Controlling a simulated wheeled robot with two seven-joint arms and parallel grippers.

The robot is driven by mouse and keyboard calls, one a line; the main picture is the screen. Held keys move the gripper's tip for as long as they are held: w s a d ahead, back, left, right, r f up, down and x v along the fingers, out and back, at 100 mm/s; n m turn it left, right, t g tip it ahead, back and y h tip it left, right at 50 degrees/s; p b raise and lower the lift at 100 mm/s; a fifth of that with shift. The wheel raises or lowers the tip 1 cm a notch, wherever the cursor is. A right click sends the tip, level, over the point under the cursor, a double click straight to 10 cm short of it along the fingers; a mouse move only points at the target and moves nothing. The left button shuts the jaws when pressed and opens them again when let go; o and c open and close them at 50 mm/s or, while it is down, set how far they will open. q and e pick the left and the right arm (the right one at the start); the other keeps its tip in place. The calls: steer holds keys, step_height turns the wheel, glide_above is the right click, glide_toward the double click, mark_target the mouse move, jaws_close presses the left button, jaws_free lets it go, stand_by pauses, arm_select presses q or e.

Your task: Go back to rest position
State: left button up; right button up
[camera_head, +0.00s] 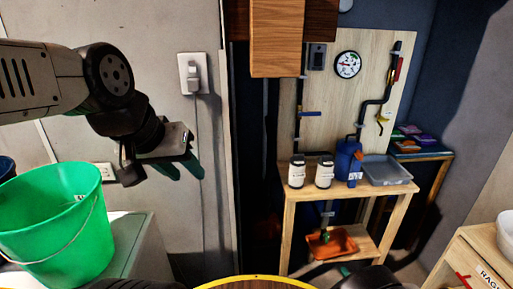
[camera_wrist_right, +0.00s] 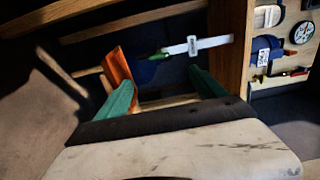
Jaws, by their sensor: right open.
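My left gripper (camera_head: 186,171) hangs in front of the pale wall, to the right of the green bucket, with its green fingers pointing down to the right. It touches nothing that I can see, and the gap between its fingers is unclear from this angle. My right gripper (camera_wrist_right: 164,88) shows in the right wrist view with its two green fingers spread apart. It is open and holds nothing. Behind its fingers are an orange tray (camera_wrist_right: 118,68) and a white strip.
A green bucket (camera_head: 60,225) stands on a white cabinet at left. A wooden workbench (camera_head: 345,192) holds two white jars, a blue jug (camera_head: 347,162) and a grey tray (camera_head: 386,171). A yellow-rimmed round thing (camera_head: 255,281) is at the bottom. A wooden cabinet (camera_head: 277,38) hangs above.

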steer(key=w+a+r+n+g+y, duration=0.15)
steer(key=w+r+n+y, duration=0.3)
steer(key=r, duration=0.45)
steer(key=w+a+r+n+g+y, duration=0.1)
steer(key=w+r+n+g+y, duration=0.3)
steer(key=r, duration=0.5)
steer(key=a+r+n+g+y, duration=0.1)
steer(key=a+r+n+g, duration=0.3)
steer(key=r, duration=0.7)
steer(key=a+r+n+g+y, duration=0.1)
steer(key=a+r+g, duration=0.5)
steer(key=r, duration=0.5)
steer(key=s+a+r+n+h, duration=0.1)
steer(key=s+a+r+h, duration=0.15)
steer(key=r, duration=0.35)
steer(key=s+a+r+n+g+h, duration=0.1)
steer(key=s+a+r, duration=0.2)
steer(key=s+r, duration=0.15)
steer(key=s+a+r+n+h, duration=0.1)
steer(key=s+a+r+h, duration=0.15)
steer(key=r, duration=0.45)
steer(key=s+r+t+h, duration=0.2)
steer(key=s+r, duration=0.2)
steer(key=s, duration=0.4)
steer(key=s+a+r+t+h, duration=0.1)
steer(key=s+r+t+h, duration=0.1)
steer(key=s+r, duration=0.3)
steer(key=shift+s+r+n+t, duration=0.15)
steer(key=shift+s+n+t, duration=0.25)
steer(key=shift+s, duration=1.15)
